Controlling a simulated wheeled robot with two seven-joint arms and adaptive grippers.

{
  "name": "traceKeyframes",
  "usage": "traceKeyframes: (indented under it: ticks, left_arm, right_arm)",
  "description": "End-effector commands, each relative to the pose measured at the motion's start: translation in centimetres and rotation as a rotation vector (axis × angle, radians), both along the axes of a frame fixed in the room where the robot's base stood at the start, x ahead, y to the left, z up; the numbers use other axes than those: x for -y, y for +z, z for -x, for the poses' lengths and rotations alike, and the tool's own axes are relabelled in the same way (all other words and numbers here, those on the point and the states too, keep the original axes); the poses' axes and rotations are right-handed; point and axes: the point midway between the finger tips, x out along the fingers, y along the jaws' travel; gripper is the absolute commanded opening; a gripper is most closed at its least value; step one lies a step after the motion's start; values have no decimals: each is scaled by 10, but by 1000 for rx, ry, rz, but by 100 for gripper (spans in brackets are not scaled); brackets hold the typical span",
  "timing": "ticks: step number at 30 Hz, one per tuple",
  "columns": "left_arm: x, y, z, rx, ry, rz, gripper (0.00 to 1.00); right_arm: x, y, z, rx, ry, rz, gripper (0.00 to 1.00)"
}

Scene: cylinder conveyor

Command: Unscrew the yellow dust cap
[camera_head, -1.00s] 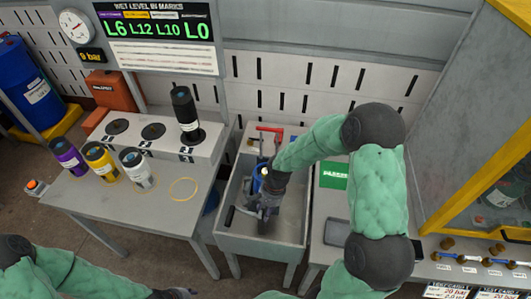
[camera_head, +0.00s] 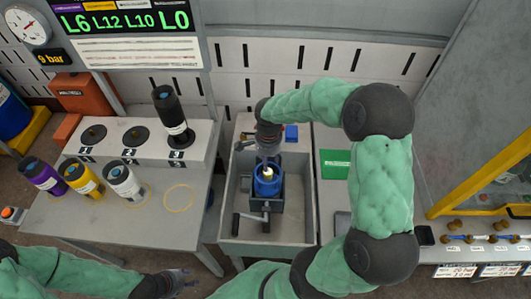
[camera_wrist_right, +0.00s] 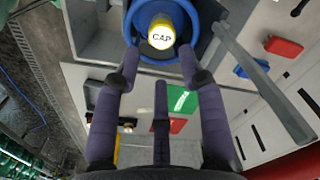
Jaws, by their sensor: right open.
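The yellow dust cap (camera_head: 268,171), marked CAP in the right wrist view (camera_wrist_right: 161,33), sits on top of a blue cylinder (camera_head: 266,187). The cylinder stands upright in a vise (camera_head: 256,203) inside a grey sink-like tray (camera_head: 297,229). My right gripper (camera_head: 268,151) is just behind and above the cap in the head view. In the right wrist view its fingers (camera_wrist_right: 160,68) are spread apart, with the cap just beyond the tips and not held. My left gripper (camera_head: 182,282) is low at the front, away from the cylinder; its jaw opening is unclear.
A black cylinder (camera_head: 172,113) stands on the raised rack behind. A bench at right carries a green card (camera_head: 335,164). A vise handle (camera_head: 236,225) sticks out at front left.

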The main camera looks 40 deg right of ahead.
Motion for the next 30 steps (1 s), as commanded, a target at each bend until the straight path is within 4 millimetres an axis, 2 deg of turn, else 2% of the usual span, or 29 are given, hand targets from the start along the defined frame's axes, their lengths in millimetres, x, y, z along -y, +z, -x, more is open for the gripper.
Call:
traceKeyframes:
  ticks: [3, 9, 15, 28, 29, 30]
  left_arm:
    - [0, -5, -1, 1, 0, 0, 40]
    - [0, -10, -1, 2, 1, 0, 40]
    - [0, -13, -1, 2, 1, 0, 40]
    - [0, -13, -1, 2, 1, 0, 40]
    - [0, -13, -1, 2, 1, 0, 40]
    - [0, -13, -1, 2, 1, 0, 40]
  right_arm:
    - [-1, -24, 1, -4, -1, -3, 41]
    - [-1, -56, 1, -3, 0, -3, 41]
    - [-1, -76, 0, -1, 0, -2, 41]
    - [0, -83, 0, 1, 1, -2, 41]
    - [0, -83, 0, 1, 1, -2, 35]
    - [0, -83, 0, 1, 1, -2, 24]
